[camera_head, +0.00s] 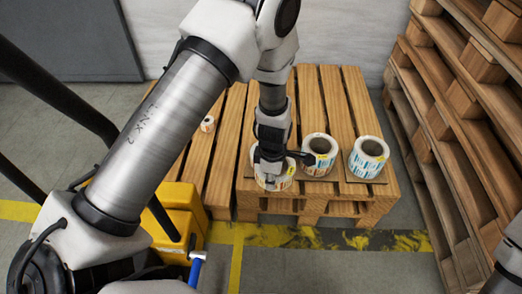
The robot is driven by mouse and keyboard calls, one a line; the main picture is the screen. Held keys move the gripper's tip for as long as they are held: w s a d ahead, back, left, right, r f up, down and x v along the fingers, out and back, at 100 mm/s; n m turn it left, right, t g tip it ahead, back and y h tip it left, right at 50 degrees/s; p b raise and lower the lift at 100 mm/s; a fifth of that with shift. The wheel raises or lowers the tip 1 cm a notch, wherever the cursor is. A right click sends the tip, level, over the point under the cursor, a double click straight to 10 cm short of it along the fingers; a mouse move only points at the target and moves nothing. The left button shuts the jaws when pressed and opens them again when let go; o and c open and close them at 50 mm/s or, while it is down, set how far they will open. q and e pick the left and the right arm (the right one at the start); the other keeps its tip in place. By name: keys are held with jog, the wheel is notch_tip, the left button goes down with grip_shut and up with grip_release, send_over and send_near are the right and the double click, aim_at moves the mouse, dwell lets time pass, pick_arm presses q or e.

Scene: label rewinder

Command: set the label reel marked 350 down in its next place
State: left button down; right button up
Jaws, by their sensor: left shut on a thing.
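My left gripper (268,153) reaches down over the front of a wooden pallet and is shut on a label reel (274,180). The reel is white with coloured printed labels, and the gripper hides part of it. I cannot read any number on it. Whether it touches the pallet slats below is hard to tell. Just right of it a second label reel (319,160) stands on the pallet (334,100). A third label reel (367,163) stands further right, near the pallet's right edge. My right gripper does not show.
A small roll (207,124) lies on slats to the left, partly behind my left arm. Stacked pallets (470,110) rise close on the right. A yellow object (180,215) stands at the lower left. Yellow tape (290,237) marks the floor in front. The rear slats are clear.

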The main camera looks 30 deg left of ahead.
pick_arm(q)
jog(key=w+a+b, duration=0.1)
jog(key=w+a, duration=0.1)
jog(key=w, duration=0.1)
jog(key=w+a+f+b, duration=0.1)
jog(key=w+a, duration=0.2)
jog(key=w, duration=0.1)
jog(key=w+a+b, duration=0.2)
jog(key=w+a, duration=0.1)
jog(key=shift+w+f, duration=0.25)
jog(key=shift+w+a+f, duration=0.1)
jog(key=shift+w+a, duration=0.05)
jog(key=shift+a, duration=0.05)
notch_tip(320, 180, down, 3)
jog(key=shift+f+b, duration=0.2)
jog(key=shift+b, duration=1)
jog(key=shift+r, duration=0.2)
jog(key=shift+f, duration=0.4)
jog(key=c, duration=1)
grip_release()
